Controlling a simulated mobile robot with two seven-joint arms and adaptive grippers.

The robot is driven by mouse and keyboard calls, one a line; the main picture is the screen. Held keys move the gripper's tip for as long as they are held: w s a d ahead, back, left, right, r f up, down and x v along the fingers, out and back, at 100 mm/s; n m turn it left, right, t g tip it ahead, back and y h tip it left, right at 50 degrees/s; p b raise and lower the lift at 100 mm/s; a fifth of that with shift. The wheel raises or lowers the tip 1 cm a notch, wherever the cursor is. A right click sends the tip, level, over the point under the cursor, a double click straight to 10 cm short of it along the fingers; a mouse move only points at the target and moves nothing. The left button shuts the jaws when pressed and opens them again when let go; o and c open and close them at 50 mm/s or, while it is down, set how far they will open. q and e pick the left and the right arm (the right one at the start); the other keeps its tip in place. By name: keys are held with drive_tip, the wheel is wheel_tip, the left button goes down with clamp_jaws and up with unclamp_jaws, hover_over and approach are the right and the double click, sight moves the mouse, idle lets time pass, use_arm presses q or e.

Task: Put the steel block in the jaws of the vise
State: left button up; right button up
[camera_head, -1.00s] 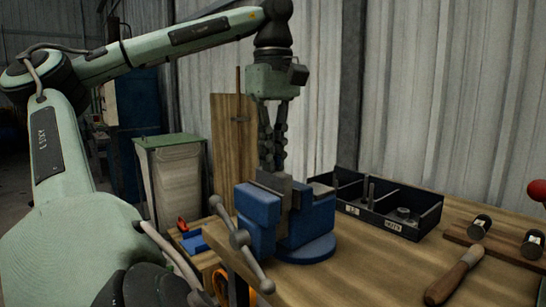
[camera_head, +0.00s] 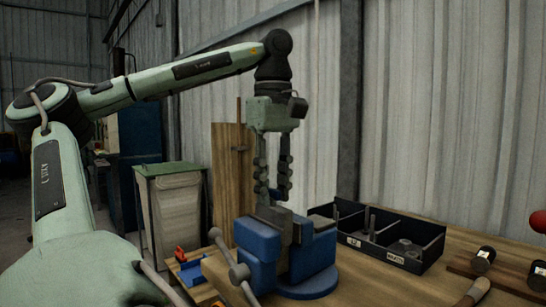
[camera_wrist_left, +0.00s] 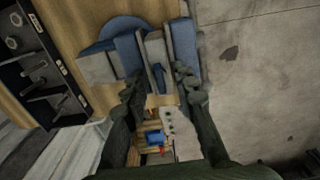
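The blue vise (camera_head: 258,252) stands on the bench, and its jaws show from above in the left wrist view (camera_wrist_left: 186,45). The grey steel block (camera_head: 272,213) sits upright at the jaws; in the left wrist view it appears as a pale strip (camera_wrist_left: 155,52) between the blue jaw parts. I cannot tell whether both jaws touch it. My left gripper (camera_head: 272,194) points straight down just over the block. Its fingers are spread apart, one on either side, and it also shows in the left wrist view (camera_wrist_left: 160,88). My right gripper is not in view.
A black divided bin (camera_head: 385,240) with metal parts stands behind the vise at the right. A wooden-handled tool (camera_head: 474,293) and dark round-ended pieces (camera_head: 484,257) lie farther right. The vise handle (camera_head: 238,272) sticks out at the front. Bare bench lies right of the vise.

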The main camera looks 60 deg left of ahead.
use_arm(q)
wheel_tip(320, 180, up, 6)
drive_tip(key=shift+f+p, duration=0.1)
drive_tip(key=shift+p, duration=0.5)
wheel_tip(320, 180, up, 6)
drive_tip(key=shift+f+p, duration=0.1)
drive_tip(key=shift+p, duration=0.45)
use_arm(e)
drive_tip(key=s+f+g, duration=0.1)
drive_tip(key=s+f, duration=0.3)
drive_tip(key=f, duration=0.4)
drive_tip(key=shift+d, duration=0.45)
